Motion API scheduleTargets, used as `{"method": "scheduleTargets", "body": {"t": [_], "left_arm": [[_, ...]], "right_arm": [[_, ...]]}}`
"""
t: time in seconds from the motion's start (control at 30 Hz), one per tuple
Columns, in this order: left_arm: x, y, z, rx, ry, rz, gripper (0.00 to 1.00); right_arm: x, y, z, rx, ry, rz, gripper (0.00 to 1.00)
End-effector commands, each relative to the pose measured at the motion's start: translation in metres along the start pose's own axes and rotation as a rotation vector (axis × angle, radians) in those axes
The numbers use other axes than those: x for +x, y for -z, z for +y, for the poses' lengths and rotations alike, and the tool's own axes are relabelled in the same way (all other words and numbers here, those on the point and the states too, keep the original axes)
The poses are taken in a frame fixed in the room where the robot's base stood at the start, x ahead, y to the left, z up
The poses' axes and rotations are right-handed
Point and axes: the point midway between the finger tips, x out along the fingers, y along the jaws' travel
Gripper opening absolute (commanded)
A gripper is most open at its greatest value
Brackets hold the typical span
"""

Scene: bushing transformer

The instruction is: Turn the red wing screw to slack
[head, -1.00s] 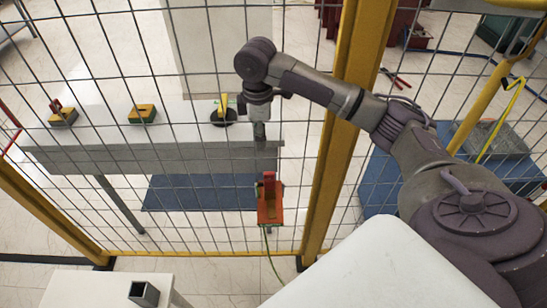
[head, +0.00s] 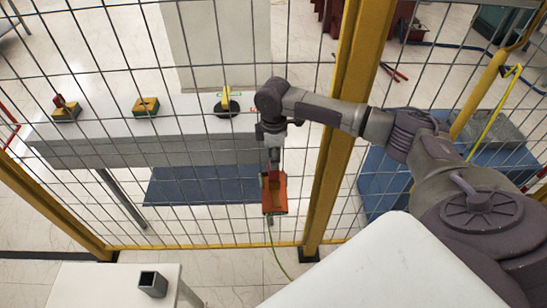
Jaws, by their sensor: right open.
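An orange-red fixture (head: 275,196) sits at the fence, with a green-yellow cable hanging from its underside. A red upright piece stands at its top and may be the red wing screw; it is now largely hidden by my gripper. My right gripper (head: 273,165) points down right at the top of this fixture, open. Its fingertips are small and partly merge with the red part, so I cannot tell whether they touch it. My left gripper is not in the head view.
A square tube (head: 153,284) stands in front.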

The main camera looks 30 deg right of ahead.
Motion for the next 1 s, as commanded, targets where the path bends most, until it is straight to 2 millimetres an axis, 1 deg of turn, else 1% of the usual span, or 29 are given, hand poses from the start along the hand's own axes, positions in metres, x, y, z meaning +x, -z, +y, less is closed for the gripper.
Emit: {"method": "scheduleTargets", "body": {"t": [0.1, 0.2, 0.47, 0.57, 0.7, 0.73, 0.9, 1.0], "left_arm": [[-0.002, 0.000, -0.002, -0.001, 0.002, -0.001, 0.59], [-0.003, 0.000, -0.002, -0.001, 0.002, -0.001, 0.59], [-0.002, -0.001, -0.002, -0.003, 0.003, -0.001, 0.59], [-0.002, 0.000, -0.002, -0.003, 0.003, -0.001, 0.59], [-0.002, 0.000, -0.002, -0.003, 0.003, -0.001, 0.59], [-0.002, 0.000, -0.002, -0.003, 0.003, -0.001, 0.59], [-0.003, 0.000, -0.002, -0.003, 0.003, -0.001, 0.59], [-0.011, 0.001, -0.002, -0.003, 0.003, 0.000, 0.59]], "right_arm": [[0.011, 0.000, 0.000, 0.001, 0.001, 0.000, 0.41], [0.015, 0.000, 0.000, 0.000, 0.000, 0.001, 0.41], [0.016, 0.000, 0.000, -0.001, -0.001, 0.001, 0.41], [0.016, 0.000, 0.000, 0.000, -0.001, 0.001, 0.26], [0.016, 0.000, 0.000, 0.000, -0.001, 0.001, 0.02], [0.016, 0.000, 0.000, 0.000, -0.001, 0.001, 0.00], [0.015, 0.000, 0.000, -0.002, -0.001, 0.001, 0.00], [0.013, 0.000, 0.000, -0.022, 0.001, 0.001, 0.00]]}}
